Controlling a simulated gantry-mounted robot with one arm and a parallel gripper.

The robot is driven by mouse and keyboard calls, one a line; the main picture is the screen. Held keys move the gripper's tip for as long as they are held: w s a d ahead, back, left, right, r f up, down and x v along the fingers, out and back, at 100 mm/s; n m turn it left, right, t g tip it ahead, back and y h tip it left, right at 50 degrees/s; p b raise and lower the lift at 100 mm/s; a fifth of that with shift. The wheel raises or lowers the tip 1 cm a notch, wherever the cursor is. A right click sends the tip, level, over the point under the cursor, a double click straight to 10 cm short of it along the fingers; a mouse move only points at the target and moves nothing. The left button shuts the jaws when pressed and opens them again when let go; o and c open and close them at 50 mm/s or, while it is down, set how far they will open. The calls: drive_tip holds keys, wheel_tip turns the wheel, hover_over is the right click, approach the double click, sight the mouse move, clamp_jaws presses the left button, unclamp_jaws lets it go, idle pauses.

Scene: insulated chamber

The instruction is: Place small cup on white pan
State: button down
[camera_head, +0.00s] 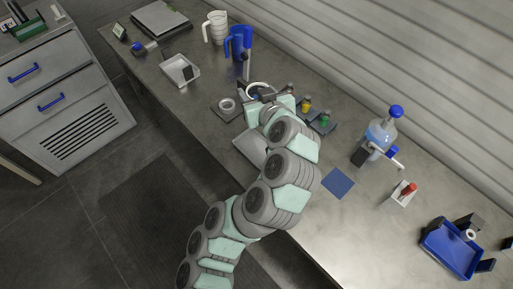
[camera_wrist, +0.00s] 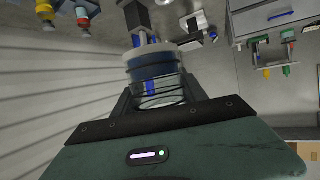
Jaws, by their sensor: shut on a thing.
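My gripper (camera_wrist: 158,88) is shut on a clear round cup (camera_wrist: 155,72) with a pale rim, which shows between the two fingers in the wrist view. In the head view my gripper (camera_head: 264,97) is over the middle of the bench, with a pale ring at its end that seems to be the cup's rim. The white pan (camera_head: 173,70), a shallow white tray with a dark block at its right side, lies on the bench to the upper left of my gripper. The gripper and cup are apart from it.
A blue jug (camera_head: 236,42) and a white jug (camera_head: 215,27) stand behind the pan. A dark square with a small ring dish (camera_head: 227,105) lies left of my gripper. Small colored-top bottles (camera_head: 305,103) stand close on its right. A flat scale (camera_head: 161,17) is at the far end.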

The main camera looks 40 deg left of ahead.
drive_tip(key=f+b, duration=0.1)
drive_tip(key=f, duration=0.9)
drive_tip(key=f+b, duration=0.2)
drive_tip(key=f, duration=0.8)
drive_tip(key=shift+s+a, duration=0.15)
drive_tip(key=shift+s, duration=0.05)
drive_tip(key=shift+f, duration=0.15)
drive_tip(key=c, duration=0.6)
unclamp_jaws()
drive_tip(key=shift+r, duration=0.2)
drive_tip(key=shift+d+r, duration=0.1)
drive_tip(key=shift+d, duration=0.1)
drive_tip(key=v, duration=1.1)
drive_tip(key=shift+s+d+p, duration=0.2)
drive_tip(key=shift+d+p, duration=0.05)
drive_tip(key=shift+p, duration=0.1)
drive_tip(key=shift+r, duration=0.1)
